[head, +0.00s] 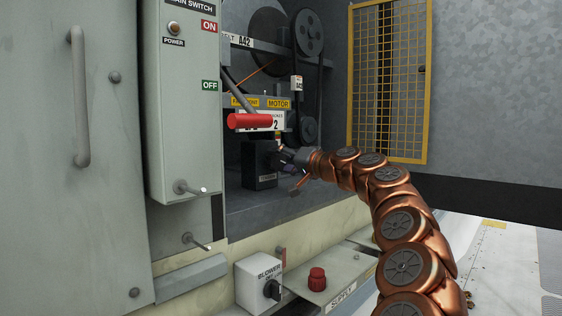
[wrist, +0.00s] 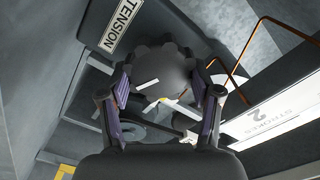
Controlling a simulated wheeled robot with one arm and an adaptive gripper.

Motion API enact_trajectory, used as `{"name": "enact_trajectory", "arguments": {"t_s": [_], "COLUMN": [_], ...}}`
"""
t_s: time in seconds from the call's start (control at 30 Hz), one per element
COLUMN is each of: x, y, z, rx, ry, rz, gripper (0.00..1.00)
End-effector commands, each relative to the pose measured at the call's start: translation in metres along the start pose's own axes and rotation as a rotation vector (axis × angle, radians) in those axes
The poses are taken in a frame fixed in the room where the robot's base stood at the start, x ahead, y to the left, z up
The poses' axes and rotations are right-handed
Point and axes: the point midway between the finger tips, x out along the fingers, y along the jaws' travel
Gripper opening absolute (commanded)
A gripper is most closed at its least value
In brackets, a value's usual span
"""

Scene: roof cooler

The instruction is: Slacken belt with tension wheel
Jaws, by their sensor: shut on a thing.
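The tension wheel (wrist: 163,62) is a dark knob with a lobed rim and white marks on its face. It sits beside a "TENSION" label (wrist: 121,24) in the wrist view. My gripper (wrist: 165,90) is shut on it, one purple-padded finger on each side. In the head view my gripper (head: 284,158) is at the right side of a dark block (head: 260,165) below the motor label; the wheel is hard to make out there. The belt runs by an upper pulley (head: 308,33) and a lower pulley (head: 308,130).
A red-handled lever (head: 250,121) projects just above and left of my gripper. The switch box (head: 182,110) stands at left. A blower switch (head: 259,283) and red button (head: 317,279) are below. A yellow-framed grille (head: 390,85) is at right. A copper-coloured pipe (wrist: 240,48) runs near the wheel.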

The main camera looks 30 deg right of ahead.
Motion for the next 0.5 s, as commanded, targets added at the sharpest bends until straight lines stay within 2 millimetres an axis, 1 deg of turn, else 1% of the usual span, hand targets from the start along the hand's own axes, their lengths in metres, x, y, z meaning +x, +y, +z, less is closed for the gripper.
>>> {"name": "enact_trajectory", "arguments": {"t_s": [0.03, 0.23, 0.5], "x": [0.0014, 0.0005, 0.0000], "y": [0.0003, 0.0003, 0.0004], "z": [0.0022, 0.0010, 0.0002], "rx": [0.000, 0.000, 0.001], "ry": [-0.005, -0.002, -0.001], "rz": [0.000, 0.000, 0.000], "gripper": [0.66, 0.86, 0.87]}}
